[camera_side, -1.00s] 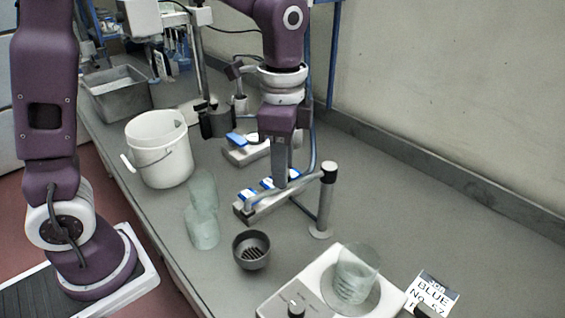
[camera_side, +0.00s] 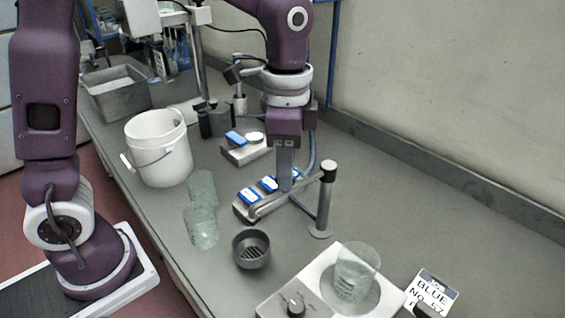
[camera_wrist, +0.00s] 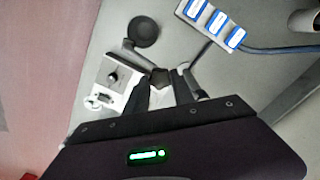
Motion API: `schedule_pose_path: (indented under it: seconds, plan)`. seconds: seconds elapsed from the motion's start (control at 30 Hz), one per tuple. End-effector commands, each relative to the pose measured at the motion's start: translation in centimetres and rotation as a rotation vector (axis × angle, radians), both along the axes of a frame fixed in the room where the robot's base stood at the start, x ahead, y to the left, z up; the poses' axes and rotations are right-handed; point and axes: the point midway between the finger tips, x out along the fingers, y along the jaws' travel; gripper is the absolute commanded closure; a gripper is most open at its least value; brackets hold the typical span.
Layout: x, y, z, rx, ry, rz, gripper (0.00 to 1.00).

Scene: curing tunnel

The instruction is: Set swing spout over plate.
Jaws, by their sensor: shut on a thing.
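The swing spout is a grey pipe (camera_side: 304,181) reaching left from the top of a short post (camera_side: 324,205), with its free end bent down beside the blue-topped block. My gripper (camera_side: 285,184) comes down from above and is shut on the spout arm between post and free end; its fingers hide part of the pipe. In the wrist view my gripper (camera_wrist: 168,88) is at the middle. The white plate unit (camera_side: 323,263) stands at the front right with a knob and a clear beaker (camera_side: 357,272) on its round plate. The spout end is away from the plate, behind and left of it.
A dark drain cup (camera_side: 251,250) sits between spout and plate unit. Clear glassware (camera_side: 201,229) and a white bucket (camera_side: 158,148) stand left. A block with blue parts (camera_side: 249,196) lies under the spout. A label card (camera_side: 433,291) stands right. The bench along the wall is clear.

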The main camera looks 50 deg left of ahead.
Motion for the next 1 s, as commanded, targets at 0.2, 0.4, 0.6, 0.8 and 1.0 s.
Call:
schedule_pose_path:
  seconds: [0.2,0.4,0.6,0.8,1.0]
  plan:
    - [0.1,-2.1,0.1,-0.003,-0.006,0.18,1.0]
    - [0.4,-4.0,0.1,-0.003,-0.004,0.37,1.0]
    - [1.2,-5.9,0.1,-0.004,-0.004,0.562,1.0]
    - [2.2,-7.6,0.1,-0.005,-0.004,0.745,1.0]
    - [3.3,-8.8,0.1,-0.005,-0.004,0.908,1.0]
